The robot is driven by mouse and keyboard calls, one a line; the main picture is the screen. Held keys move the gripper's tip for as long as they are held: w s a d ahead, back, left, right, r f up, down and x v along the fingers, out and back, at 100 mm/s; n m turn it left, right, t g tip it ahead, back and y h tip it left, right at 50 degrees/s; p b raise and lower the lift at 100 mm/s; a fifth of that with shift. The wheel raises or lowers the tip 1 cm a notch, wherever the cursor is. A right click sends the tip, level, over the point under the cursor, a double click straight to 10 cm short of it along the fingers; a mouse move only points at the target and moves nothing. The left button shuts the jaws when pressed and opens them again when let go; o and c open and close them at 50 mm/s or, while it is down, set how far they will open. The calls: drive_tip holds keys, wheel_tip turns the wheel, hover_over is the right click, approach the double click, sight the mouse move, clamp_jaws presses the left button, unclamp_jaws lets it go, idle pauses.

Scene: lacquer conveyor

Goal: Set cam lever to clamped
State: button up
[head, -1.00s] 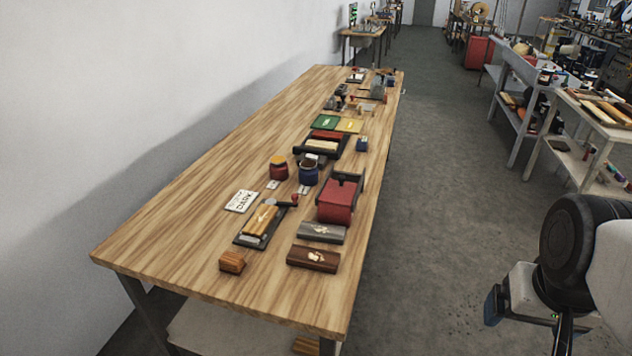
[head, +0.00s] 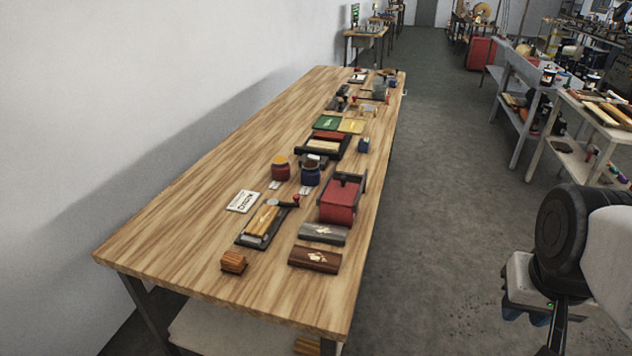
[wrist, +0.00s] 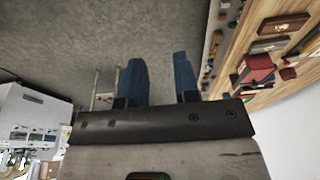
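A black fixture (head: 243,241) with a wooden piece (head: 263,220) in it lies on the near part of the bench in the head view. A dark lever with a red knob (head: 295,199) sticks out at its far right end and looks like the cam lever. Its exact angle is too small to tell. My gripper (wrist: 160,78) is open and empty in the wrist view, its two blue fingers apart. It hangs over the floor, to the right of the bench and well away from the lever.
The long wooden bench (head: 180,225) also bears a red box (head: 340,203), two jars, a white card (head: 243,202), a small wood block (head: 233,261) and two dark panels near its right edge. More items stand farther back. The bench's left side is clear. A shelf table (head: 560,150) stands at right.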

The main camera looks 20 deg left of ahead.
drive_tip(key=shift+w+a+r, duration=0.15)
drive_tip(key=shift+w+a, duration=0.1)
drive_tip(key=shift+w, duration=0.35)
drive_tip(key=shift+w+a+r, duration=0.1)
drive_tip(key=shift+w+a, duration=0.1)
drive_tip(key=shift+w, duration=0.35)
drive_tip(key=c, duration=0.5)
drive_tip(key=w+a, duration=0.2)
drive_tip(key=w, duration=0.1)
drive_tip(key=w+a, duration=0.2)
drive_tip(key=w, duration=0.2)
drive_tip(key=w+a, duration=0.2)
drive_tip(key=w, duration=0.1)
drive_tip(key=shift+w+a+r, duration=0.1)
drive_tip(key=shift+w+r, duration=0.25)
drive_tip(key=shift+r, duration=0.05)
clamp_jaws()
drive_tip(key=w+a+f+n+t, duration=0.1)
drive_tip(key=w+a+f, duration=0.2)
drive_tip(key=w+a, duration=0.75)
drive_tip(key=w+a+f+n, duration=0.1)
drive_tip(key=w+a+f, duration=0.2)
drive_tip(key=w+a, duration=0.8)
drive_tip(key=a+f, duration=0.4)
drive_tip(key=a, duration=0.6)
drive_tip(key=a+f+y, duration=0.1)
drive_tip(key=a+f, duration=0.3)
drive_tip(key=a, duration=0.6)
drive_tip(key=shift+t, duration=0.3)
drive_tip(key=shift+w+f, duration=0.1)
